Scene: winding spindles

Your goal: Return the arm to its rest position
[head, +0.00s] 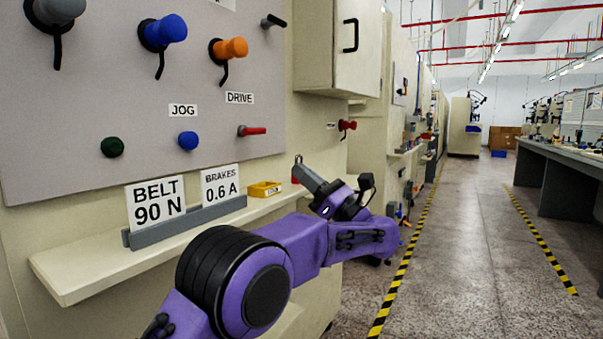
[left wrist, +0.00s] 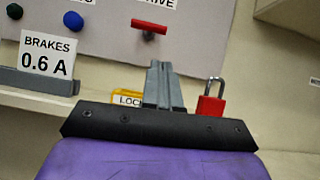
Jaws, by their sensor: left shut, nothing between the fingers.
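My left arm is purple and black and comes in low in the head view. Its left gripper (head: 299,160) is raised in front of the control panel (head: 120,90), just above the shelf's right end. In the left wrist view the two grey fingers of the left gripper (left wrist: 158,68) lie together, shut and empty. They point toward the red handle (left wrist: 150,27) on the panel; I cannot tell a gap, but nothing is held. A red padlock (left wrist: 211,102) with a steel shackle stands to the right of the fingers. My right gripper is not in view.
A cream shelf (head: 85,268) holds a yellow tray (head: 264,188) and the BELT 90 N (head: 155,205) and BRAKES 0.6 A (head: 220,185) cards. Coloured knobs stick out of the panel. A cabinet (head: 345,45) hangs at its right. The aisle floor (head: 460,240) on the right is free.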

